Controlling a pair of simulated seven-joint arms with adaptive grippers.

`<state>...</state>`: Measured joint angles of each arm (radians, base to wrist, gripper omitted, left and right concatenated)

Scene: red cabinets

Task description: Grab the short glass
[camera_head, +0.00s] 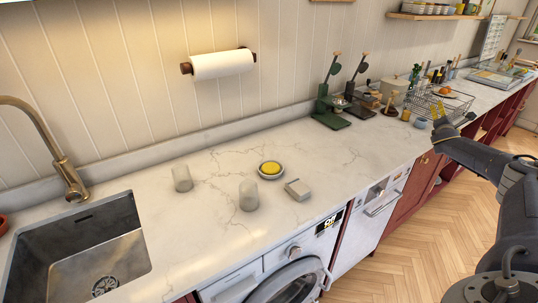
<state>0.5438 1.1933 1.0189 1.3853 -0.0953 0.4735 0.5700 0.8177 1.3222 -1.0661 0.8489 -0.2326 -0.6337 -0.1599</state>
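Two frosted, pale glasses stand upright on the white marble counter. One glass (182,178) is at the left, near the sink. The other glass (249,195) is nearer the front edge and looks slightly taller; their true heights are hard to compare. My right gripper (453,112) is at the right, over the far stretch of counter by the dish rack, well away from both glasses. Its fingers look spread and empty. My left gripper is not in view.
A small bowl with a yellow thing (270,169) and a small grey block (298,190) lie right of the glasses. A sink (80,250) with a brass tap (45,150) is at left. The counter between is clear.

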